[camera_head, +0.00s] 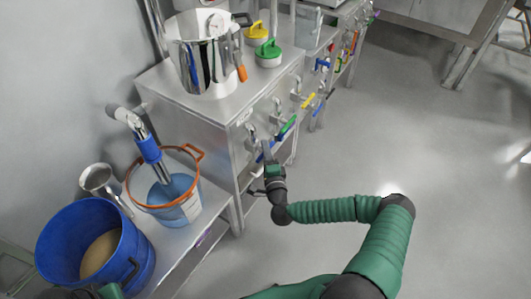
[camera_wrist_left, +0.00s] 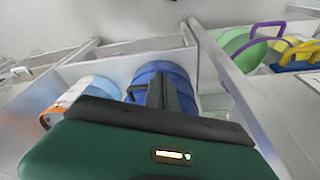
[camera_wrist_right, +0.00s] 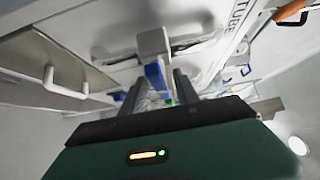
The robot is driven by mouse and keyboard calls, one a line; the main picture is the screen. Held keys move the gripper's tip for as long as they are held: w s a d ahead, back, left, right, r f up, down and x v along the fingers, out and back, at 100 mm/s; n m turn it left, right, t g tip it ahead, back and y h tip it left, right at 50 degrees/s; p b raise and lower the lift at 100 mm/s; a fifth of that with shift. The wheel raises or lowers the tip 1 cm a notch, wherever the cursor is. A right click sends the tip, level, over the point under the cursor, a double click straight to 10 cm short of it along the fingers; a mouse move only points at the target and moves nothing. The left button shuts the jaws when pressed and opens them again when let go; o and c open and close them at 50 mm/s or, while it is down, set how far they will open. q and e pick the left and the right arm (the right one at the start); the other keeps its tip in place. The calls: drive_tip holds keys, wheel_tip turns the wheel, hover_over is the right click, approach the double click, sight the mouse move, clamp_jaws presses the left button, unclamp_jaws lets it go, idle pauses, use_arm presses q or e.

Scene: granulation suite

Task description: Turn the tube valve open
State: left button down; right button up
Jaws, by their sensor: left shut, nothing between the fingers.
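A valve with a blue lever (camera_wrist_right: 155,77) hangs from a grey block (camera_wrist_right: 153,42) on the metal cabinet front, near the lettering "TUBE" (camera_wrist_right: 238,14), in the right wrist view. My right gripper (camera_wrist_right: 160,90) is open, its two dark fingers apart with the blue lever showing between them; I cannot tell whether they touch it. In the head view my right gripper (camera_head: 268,158) is at the near end of the cabinet's row of valves and partly hides the blue lever. My left gripper (camera_wrist_left: 163,90) is shut and empty, above a blue bucket (camera_wrist_left: 178,72).
The steel cabinet (camera_head: 180,107) carries a steel pot (camera_head: 205,60) and green-lidded and yellow-lidded containers. Green (camera_head: 287,126) and yellow (camera_head: 308,101) valve levers are farther along its front. A lower bench holds a blue bucket (camera_head: 60,228) and an orange-rimmed bucket. Floor at right is clear.

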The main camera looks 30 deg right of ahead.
drive_tip(key=shift+c, duration=0.4)
clamp_jaws()
drive_tip(key=shift+f, duration=0.15)
